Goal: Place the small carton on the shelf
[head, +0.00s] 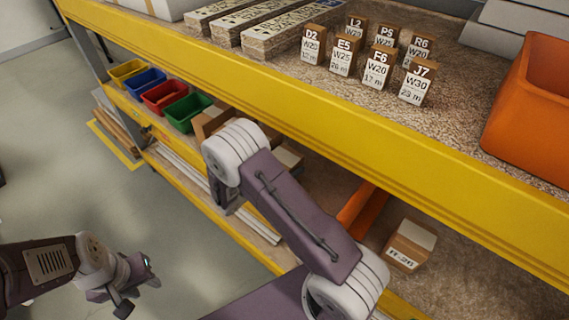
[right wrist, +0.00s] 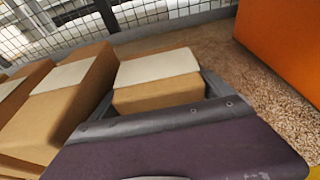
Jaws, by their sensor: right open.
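In the right wrist view, a small brown carton (right wrist: 155,85) with a pale top label stands between the two fingers of my right gripper (right wrist: 160,95). The gripper is open around the carton; whether a finger touches it I cannot tell. In the head view my right arm covers the fingers and most of that area. My left gripper (head: 137,291) hangs at the lower left over the floor, apart from the shelf, its fingers spread and empty. The upper shelf (head: 460,125) has a yellow front beam and carries several small labelled cartons (head: 375,70).
Larger cartons (right wrist: 65,95) stand close to the left of the gripper. An orange bin (right wrist: 285,45) is at its right, with wire mesh (right wrist: 45,25) behind. Another carton (head: 410,245) sits on the lower shelf. Coloured bins (head: 165,95) stand left. A large orange bin (head: 530,110) is on the upper shelf.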

